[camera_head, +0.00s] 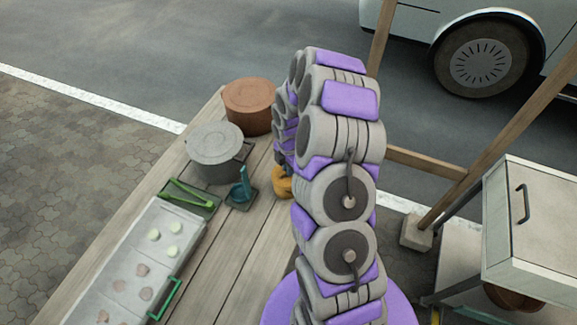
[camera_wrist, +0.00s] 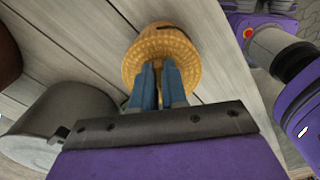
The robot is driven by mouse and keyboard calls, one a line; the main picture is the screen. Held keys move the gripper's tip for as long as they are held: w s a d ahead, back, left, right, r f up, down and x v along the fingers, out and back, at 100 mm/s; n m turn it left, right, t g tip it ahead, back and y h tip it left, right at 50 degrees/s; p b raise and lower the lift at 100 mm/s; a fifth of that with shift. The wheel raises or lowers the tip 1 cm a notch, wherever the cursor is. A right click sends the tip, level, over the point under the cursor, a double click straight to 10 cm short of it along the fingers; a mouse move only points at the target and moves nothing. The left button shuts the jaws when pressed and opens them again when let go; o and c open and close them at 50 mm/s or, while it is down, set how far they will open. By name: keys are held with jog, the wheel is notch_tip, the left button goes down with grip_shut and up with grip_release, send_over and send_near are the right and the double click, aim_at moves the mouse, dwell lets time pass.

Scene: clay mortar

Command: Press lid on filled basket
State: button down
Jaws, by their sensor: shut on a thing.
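A round, tan, woven-looking thing (camera_wrist: 190,52), which I take to be the lid or the lidded basket, lies under my gripper in the wrist view. My gripper (camera_wrist: 158,66) is shut on it, with the blue fingers pointing at its middle. In the head view only a small yellow-orange part of it (camera_head: 282,184) shows beside my arm; my gripper is hidden there behind the arm. I cannot tell the lid apart from the basket, nor what is inside.
On the wooden table (camera_head: 240,262) stand a grey lidded pot (camera_head: 215,150), a brown round container (camera_head: 249,104), a teal tool on a dark base (camera_head: 242,192), green tongs on a tray (camera_head: 190,195), and a long tray (camera_head: 125,270) with several pale and pinkish pieces. A white drawer cabinet (camera_head: 540,215) stands at right.

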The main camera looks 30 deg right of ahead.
jog(key=c, duration=1.1)
grip_release()
jog(key=shift+o, duration=0.3)
jog(key=o, duration=0.4)
jog(key=shift+o, duration=0.2)
jog(key=shift+r, duration=0.1)
jog(key=shift+r+p, duration=1.55)
jog(key=shift+r, duration=1.35)
grip_shut()
